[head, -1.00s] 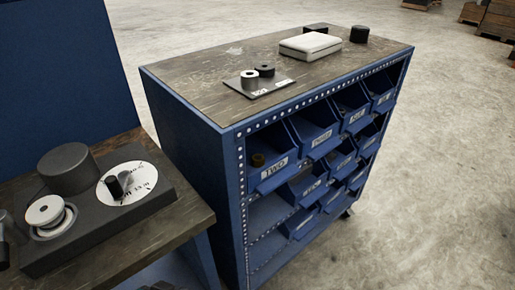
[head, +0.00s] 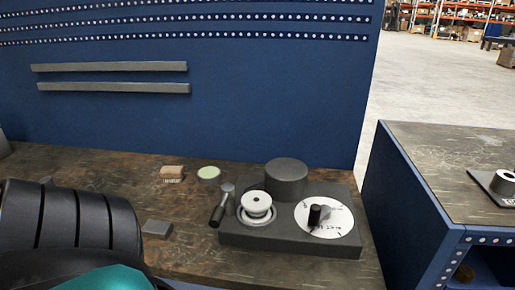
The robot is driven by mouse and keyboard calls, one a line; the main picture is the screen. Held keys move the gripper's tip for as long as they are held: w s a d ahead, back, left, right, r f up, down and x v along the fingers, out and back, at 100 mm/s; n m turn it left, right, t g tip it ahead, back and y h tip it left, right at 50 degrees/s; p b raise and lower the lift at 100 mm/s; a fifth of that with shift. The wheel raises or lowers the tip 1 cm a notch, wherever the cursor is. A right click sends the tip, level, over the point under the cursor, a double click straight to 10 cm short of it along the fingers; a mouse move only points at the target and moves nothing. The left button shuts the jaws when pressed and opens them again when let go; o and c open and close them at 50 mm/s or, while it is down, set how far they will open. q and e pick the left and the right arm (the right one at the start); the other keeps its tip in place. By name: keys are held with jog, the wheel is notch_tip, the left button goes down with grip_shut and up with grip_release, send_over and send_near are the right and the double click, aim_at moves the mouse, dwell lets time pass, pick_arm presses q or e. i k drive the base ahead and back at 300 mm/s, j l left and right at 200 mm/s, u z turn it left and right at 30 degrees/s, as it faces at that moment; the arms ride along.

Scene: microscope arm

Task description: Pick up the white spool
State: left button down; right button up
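A white cylinder with a dark hole in its top (head: 505,180), spool-like, stands on a thin dark plate (head: 484,184) on the cabinet at the right edge of the head view; the frame cuts part of it off. A white stepped round piece (head: 257,203) sits in a round seat on the dark device (head: 290,240) on the workbench. I cannot tell for sure which of the two is the white spool. Neither gripper is in view.
The device also carries a dark cylinder (head: 286,180) and a white dial (head: 324,217). A small lever (head: 221,205), a pale green disc (head: 209,174), a brown block (head: 172,174) and a grey block (head: 157,229) lie nearby. A gap separates bench and cabinet (head: 440,150).

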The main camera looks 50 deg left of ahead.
aim_at(256, 204)
jog(key=u, duration=1.65)
jog(key=k+u, duration=0.15)
jog(key=u, duration=0.7)
